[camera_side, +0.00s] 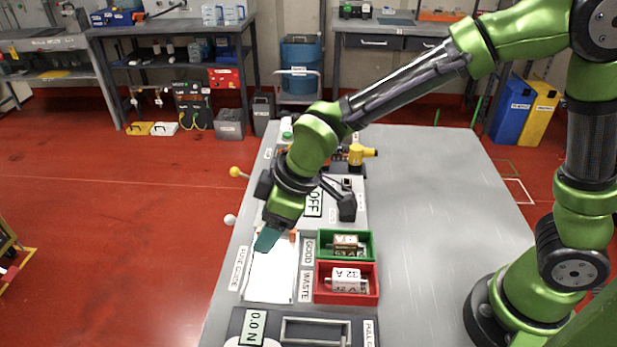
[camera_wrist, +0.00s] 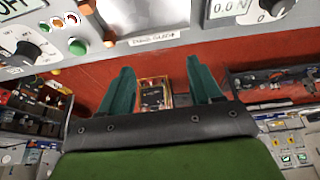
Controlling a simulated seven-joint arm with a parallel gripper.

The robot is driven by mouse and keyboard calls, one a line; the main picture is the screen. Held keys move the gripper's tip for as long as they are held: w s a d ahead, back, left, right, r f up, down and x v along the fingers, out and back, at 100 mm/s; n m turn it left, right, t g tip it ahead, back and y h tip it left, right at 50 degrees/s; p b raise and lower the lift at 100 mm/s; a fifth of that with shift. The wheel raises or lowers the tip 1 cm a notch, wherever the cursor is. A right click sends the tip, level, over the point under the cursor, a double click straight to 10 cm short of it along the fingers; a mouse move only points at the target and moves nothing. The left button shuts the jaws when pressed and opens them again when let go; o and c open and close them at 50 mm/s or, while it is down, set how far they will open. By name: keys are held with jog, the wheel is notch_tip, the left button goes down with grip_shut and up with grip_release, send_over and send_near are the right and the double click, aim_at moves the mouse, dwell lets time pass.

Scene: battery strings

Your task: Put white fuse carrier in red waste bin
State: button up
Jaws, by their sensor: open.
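The red waste bin (camera_side: 346,299) stands on the grey table, beside a label reading WASTE. A white block marked 32 A (camera_side: 347,285), which looks like the white fuse carrier, lies inside it. My gripper (camera_side: 266,240) points down over the top end of a white panel, to the left of the bins and apart from the red bin. In the wrist view my gripper (camera_wrist: 160,78) shows two teal fingers spread apart with nothing held between them. The bin and the white block cannot be made out in the wrist view.
The table's right side (camera_side: 430,200) is clear.

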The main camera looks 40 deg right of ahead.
aim_at(264, 275)
jog(key=f, duration=1.1)
jog(key=shift+w+a+f, duration=0.25)
jog(key=shift+w+f, duration=0.05)
jog(key=shift+w, duration=0.1)
jog(key=w+a+v, duration=0.1)
jog(key=v, duration=1.5)
jog(key=s+d+r+m+t, duration=0.1)
jog(key=s+d+r+m, duration=0.2)
jog(key=d, duration=0.3)
jog(key=s+d+r+m+t, duration=0.1)
jog(key=s+d+r+m, duration=0.2)
jog(key=d+m, duration=0.2)
jog(key=s+d+r+m+t+h, duration=0.1)
jog(key=s+d+r+m, duration=0.2)
jog(key=d, duration=0.4)
jog(key=shift+s+d+m+t, duration=0.3)
jog(key=shift+s+d+m, duration=0.15)
jog(key=shift+m, duration=0.55)
